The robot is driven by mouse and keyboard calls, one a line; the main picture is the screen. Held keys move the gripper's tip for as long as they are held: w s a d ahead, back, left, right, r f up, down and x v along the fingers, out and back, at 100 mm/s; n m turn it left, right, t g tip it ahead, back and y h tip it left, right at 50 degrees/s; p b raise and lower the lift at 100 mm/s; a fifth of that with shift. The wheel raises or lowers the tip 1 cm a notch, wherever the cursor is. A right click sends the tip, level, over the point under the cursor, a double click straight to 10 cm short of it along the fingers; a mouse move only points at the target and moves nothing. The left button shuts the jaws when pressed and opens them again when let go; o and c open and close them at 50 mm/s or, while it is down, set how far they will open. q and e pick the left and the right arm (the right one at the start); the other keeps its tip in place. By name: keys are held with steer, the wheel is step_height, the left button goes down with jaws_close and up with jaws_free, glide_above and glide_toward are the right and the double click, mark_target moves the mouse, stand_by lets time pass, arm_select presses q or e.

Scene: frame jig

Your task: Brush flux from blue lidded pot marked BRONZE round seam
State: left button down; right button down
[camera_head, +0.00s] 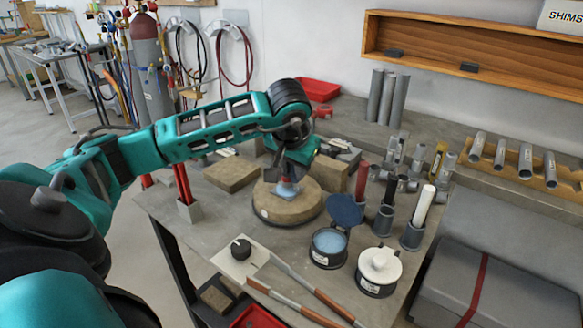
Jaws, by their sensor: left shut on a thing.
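An open pot (329,248) with pale blue contents stands at the front middle of the bench, its dark blue lid (346,209) tilted up behind it. Its label is too small to read. A second pot (377,274) with a white lid stands to its right. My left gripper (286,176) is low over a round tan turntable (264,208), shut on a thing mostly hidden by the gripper. A small pale blue patch (288,189) shows just below the jaws; I cannot tell whether it is a brush tip or the workpiece. The seam is not distinguishable. My right gripper is not in view.
Upright holders with red and white rods (424,207) stand right of the turntable. A tan block (231,174) lies left of it. Orange-and-grey rods (314,292) and a white plate with a black knob (240,249) lie at the front. A grey case (518,288) stands right.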

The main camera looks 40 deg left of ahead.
arm_select(q)
steer(key=shift+w+a, duration=0.15)
steer(key=shift+w, duration=0.85)
steer(key=shift+s+d+f+b, duration=0.15)
steer(key=shift+s+d, duration=0.1)
steer(key=shift+s, duration=1.05)
steer(key=shift+s+d+r+b, duration=0.15)
steer(key=shift+s+d, duration=0.1)
steer(key=shift+s, duration=1.05)
steer(key=shift+f, duration=0.1)
step_height(320, 180, up, 7)
steer(key=p, duration=0.3)
steer(key=shift+w, duration=0.1)
